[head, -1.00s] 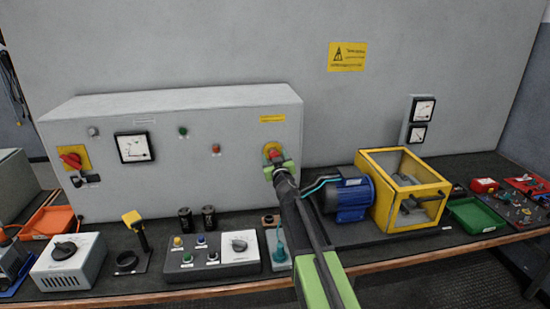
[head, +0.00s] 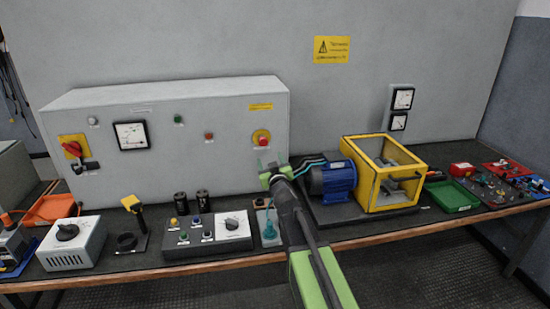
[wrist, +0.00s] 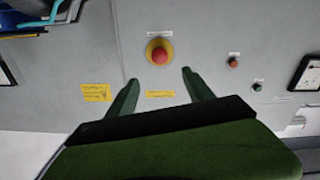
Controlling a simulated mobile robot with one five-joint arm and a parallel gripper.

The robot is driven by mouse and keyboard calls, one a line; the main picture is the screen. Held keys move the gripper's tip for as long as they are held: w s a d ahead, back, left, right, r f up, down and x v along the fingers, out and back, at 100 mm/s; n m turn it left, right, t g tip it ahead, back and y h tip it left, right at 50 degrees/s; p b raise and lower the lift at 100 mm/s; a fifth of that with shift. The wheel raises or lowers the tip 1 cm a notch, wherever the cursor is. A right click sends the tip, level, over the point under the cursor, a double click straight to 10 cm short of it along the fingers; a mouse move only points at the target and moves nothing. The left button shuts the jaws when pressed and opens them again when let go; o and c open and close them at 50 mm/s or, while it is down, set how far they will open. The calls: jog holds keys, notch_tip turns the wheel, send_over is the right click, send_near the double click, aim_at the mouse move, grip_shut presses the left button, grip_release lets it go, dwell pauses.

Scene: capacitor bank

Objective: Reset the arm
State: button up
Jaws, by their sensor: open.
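My arm reaches up from the bottom of the head view, and my green gripper (head: 272,170) is in front of the grey cabinet (head: 200,170), just below and right of the red emergency button. In the wrist view my gripper (wrist: 158,77) has its two dark green fingers spread wide with nothing between them. The red button (wrist: 160,55) on its yellow base lies beyond the fingertips, apart from them. The button (head: 262,138) is fully visible in the head view.
A blue motor (head: 333,180) and a yellow guarded box (head: 384,172) stand right of my arm. A control box (head: 208,231), a teal-handled tool (head: 267,225) and a grey dial box (head: 72,243) line the bench front. Open space lies above the cabinet.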

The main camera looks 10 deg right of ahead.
jog(key=shift+s+f, duration=0.1)
jog(key=shift+s, duration=0.5)
jog(key=s+d+r+m+g+h+p, duration=0.1)
jog(key=s+d+r+p, duration=0.15)
jog(key=p, duration=0.25)
jog(key=s+d+f+m+g+h+p, duration=0.1)
jog(key=s+d+f+m+g+p, duration=0.15)
jog(key=s+f+g, duration=0.55)
jog(key=s+a+f+g, duration=0.1)
jog(key=s+f+g, duration=0.3)
jog(key=s, duration=0.7)
jog(key=s+f+g+y, duration=0.1)
jog(key=s+f+g, duration=0.4)
jog(key=s, duration=0.6)
jog(key=shift+a+f, duration=0.35)
jog(key=shift+f, duration=0.35)
